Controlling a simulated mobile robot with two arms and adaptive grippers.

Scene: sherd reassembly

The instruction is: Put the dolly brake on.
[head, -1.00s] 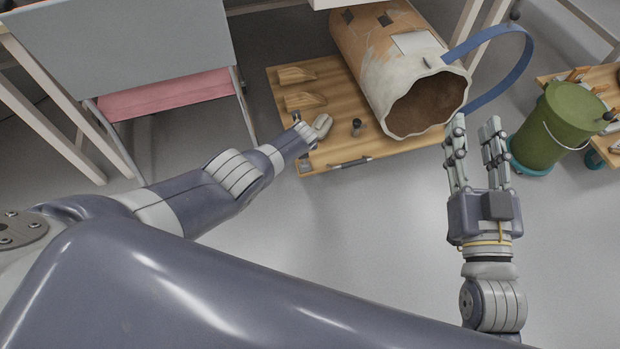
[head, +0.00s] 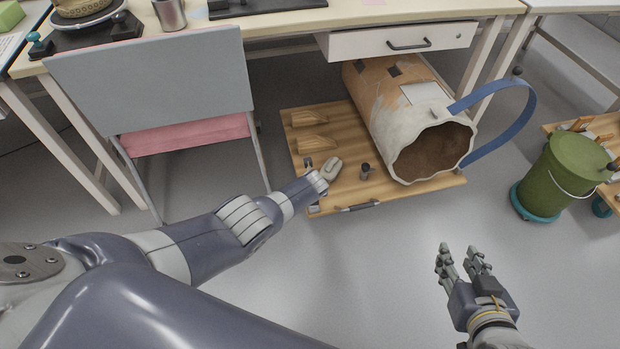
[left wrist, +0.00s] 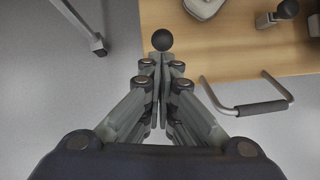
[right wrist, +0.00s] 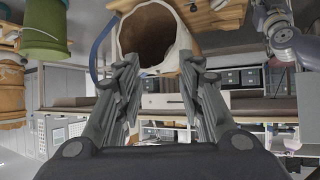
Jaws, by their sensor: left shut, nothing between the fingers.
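The dolly is a wooden board (head: 395,194) on the floor, partly under the table, and it also shows in the left wrist view (left wrist: 215,45). My left gripper (head: 321,184) is at its front left corner. In the left wrist view its fingers (left wrist: 160,62) are shut and empty, with a black ball knob (left wrist: 162,40) right at their tips. I cannot tell whether they touch, and what carries the knob is hidden. A second black knob on a short grey post (head: 365,171) stands on the board. My right gripper (head: 462,257) is open and empty above the floor, clear of the dolly.
A large broken pot (head: 438,135) lies on the dolly with a blue strap (head: 528,100). A bar handle (head: 361,207) is on the dolly's front edge. A chair (head: 185,136) stands to the left, a green bucket (head: 562,170) to the right. The front floor is clear.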

